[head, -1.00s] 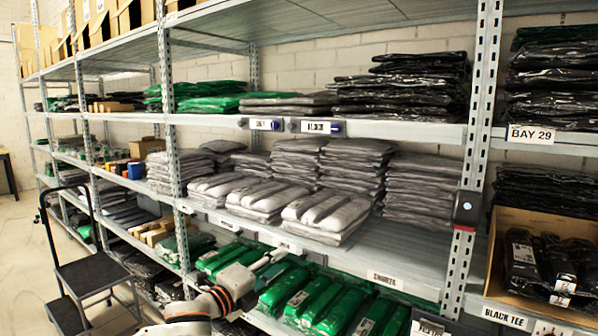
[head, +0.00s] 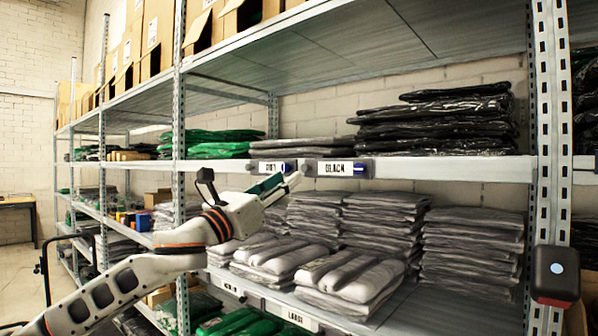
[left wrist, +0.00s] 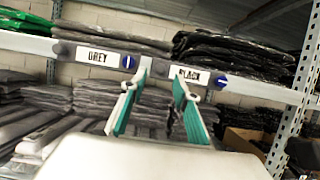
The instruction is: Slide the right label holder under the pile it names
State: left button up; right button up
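The right label holder (head: 335,168), reading BLACK with a blue end piece, sits on the shelf's front rail. It also shows in the left wrist view (left wrist: 196,76). The left holder (head: 271,167), reading GREY, is just left of it. The black pile (head: 440,122) lies above and to the right of the BLACK holder; the low grey pile (head: 312,146) lies left of it. My left gripper (head: 285,186) is in front of the rail, below the GREY holder in the head view. In the left wrist view its fingers (left wrist: 157,92) are apart and empty, the right one overlapping the BLACK label's left end.
Green packs (head: 212,146) lie farther left on the same shelf. Grey stacks (head: 380,230) fill the shelf below. A slotted upright (head: 543,120) with a dark device (head: 556,275) stands to the right. The rail right of the BLACK holder is clear.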

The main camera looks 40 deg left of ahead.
aim_at(304, 168)
pick_arm(q)
jog(key=shift+p+x, duration=0.3)
jog(key=shift+x, duration=2.65)
jog(key=shift+f, duration=0.1)
jog(key=shift+d, duration=0.1)
grip_shut()
